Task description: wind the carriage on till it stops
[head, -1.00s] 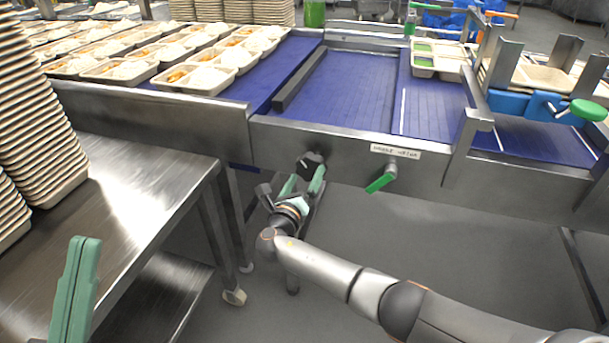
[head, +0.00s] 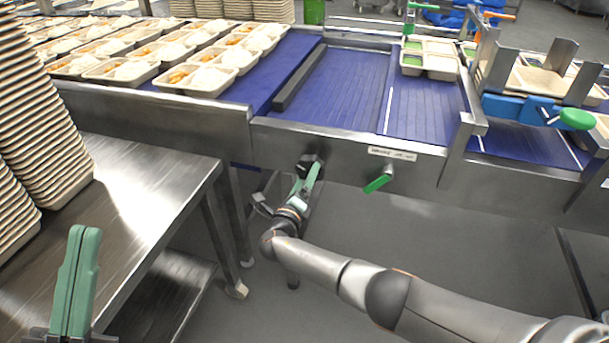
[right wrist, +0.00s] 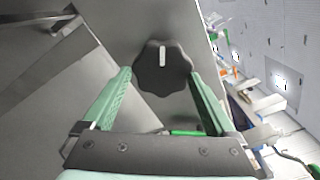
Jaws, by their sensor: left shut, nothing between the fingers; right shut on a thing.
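A black lobed knob (head: 309,160) sits on the steel front of the conveyor. My right gripper (head: 311,176) is shut on it. In the right wrist view the knob (right wrist: 163,68) lies between the two green fingers, its white mark upright. A compartment tray (head: 428,73) with green contents in some compartments sits on the blue belt (head: 340,85). Right of it is a blue fixture (head: 508,106) with steel uprights and a green handle (head: 576,119); I cannot tell which part is the carriage. My left gripper (head: 86,232) is shut and empty above the steel table.
A green lever (head: 378,181) stands right of the knob, under a label I cannot read. Filled trays (head: 205,82) crowd the belt's left part. Stacked empty trays (head: 45,130) stand on the steel table (head: 150,180) at left. The floor below the conveyor is clear.

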